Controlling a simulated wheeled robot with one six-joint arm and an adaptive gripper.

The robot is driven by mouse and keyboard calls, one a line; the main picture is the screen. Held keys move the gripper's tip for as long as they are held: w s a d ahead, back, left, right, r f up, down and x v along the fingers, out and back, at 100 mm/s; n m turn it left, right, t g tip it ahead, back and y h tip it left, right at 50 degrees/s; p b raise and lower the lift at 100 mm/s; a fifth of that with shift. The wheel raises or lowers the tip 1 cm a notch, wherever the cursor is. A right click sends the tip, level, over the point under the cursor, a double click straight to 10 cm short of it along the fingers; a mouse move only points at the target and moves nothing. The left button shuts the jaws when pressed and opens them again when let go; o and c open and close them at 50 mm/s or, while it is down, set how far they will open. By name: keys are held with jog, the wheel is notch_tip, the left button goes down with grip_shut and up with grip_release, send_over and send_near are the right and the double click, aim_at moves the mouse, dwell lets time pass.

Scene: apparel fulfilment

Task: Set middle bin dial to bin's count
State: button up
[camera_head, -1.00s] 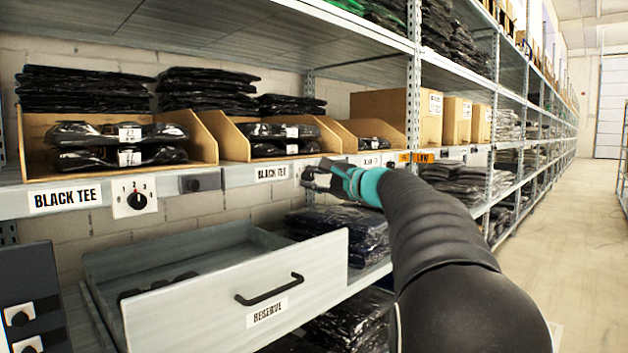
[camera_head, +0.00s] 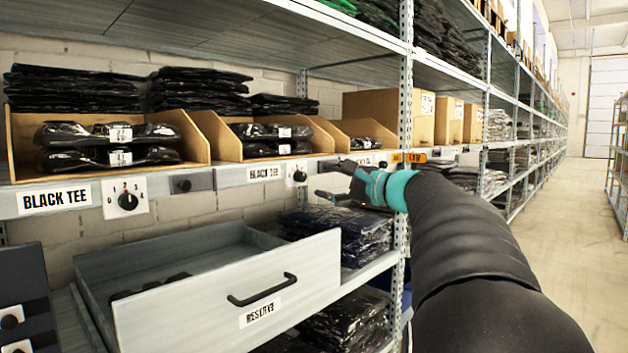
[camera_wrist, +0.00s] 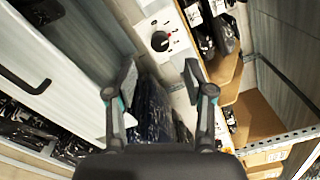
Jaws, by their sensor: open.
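The middle bin (camera_head: 213,135) is an open cardboard bin on the shelf, with two stacked black packages (camera_head: 262,149) visible in it. Its dial (camera_head: 299,173) is a black knob on a white plate on the shelf edge, right of a BLACK TEE label (camera_head: 265,173). In the wrist view, the dial is beyond the gap between my fingertips (camera_wrist: 159,79).
The left bin (camera_head: 196,142) has its own dial (camera_head: 127,200) and a dark knob (camera_head: 183,185) beside it. An open RESERVE drawer (camera_head: 215,290) juts out below the shelf. A smaller right bin (camera_head: 340,137) and a metal upright (camera_head: 404,90) stand near my arm.

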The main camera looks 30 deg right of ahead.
jog(key=v, duration=0.4)
jog(key=shift+s, duration=0.3)
dwell(0.3)
